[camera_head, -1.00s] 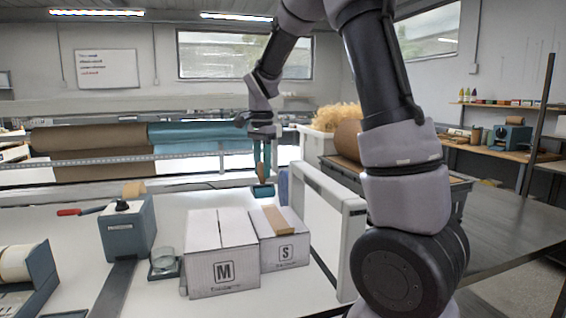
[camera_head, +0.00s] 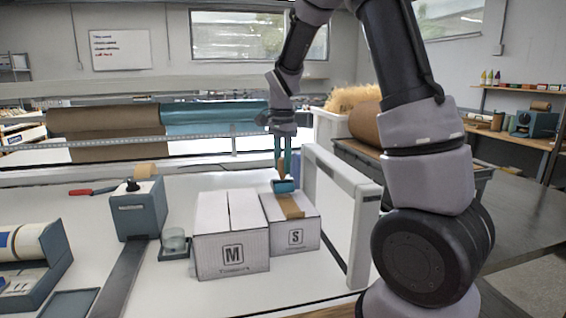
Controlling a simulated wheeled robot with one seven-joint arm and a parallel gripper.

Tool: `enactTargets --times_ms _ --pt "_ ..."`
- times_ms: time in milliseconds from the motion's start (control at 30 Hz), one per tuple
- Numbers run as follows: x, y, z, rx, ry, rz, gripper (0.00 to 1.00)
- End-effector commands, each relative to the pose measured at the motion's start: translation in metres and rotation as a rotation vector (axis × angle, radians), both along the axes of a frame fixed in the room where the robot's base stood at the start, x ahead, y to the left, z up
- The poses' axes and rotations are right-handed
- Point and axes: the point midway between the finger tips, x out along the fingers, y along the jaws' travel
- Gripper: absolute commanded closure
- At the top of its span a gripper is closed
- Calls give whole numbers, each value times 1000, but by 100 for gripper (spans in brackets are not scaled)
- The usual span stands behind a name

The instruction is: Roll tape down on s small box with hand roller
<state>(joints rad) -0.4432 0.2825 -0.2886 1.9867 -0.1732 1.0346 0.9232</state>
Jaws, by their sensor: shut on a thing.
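The small white box marked S (camera_head: 296,236) stands on the white table, right of the larger box marked M (camera_head: 232,250). A strip of brown tape (camera_head: 291,207) runs along its top. My gripper (camera_head: 281,160) points down above the far part of the S box. It is shut on the hand roller's brown handle. The roller's teal drum (camera_head: 285,186) is at the far end of the tape, low over the box top. I cannot tell whether it touches the tape.
A tape dispenser (camera_head: 137,207), a small glass jar (camera_head: 174,241) and a red-handled tool (camera_head: 80,192) are to the left. Brown and teal paper rolls (camera_head: 210,113) lie behind.

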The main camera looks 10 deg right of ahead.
Motion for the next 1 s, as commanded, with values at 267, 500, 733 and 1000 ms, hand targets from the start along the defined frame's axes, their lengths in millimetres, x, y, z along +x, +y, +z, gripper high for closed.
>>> enactTargets --times_ms 267,500,733,1000 --pt "0 0 1 0 -1 0 100" --pt "0 0 -1 0 0 0 100" --pt "0 0 -4 0 0 0 100" --pt "0 0 -8 0 0 0 100"
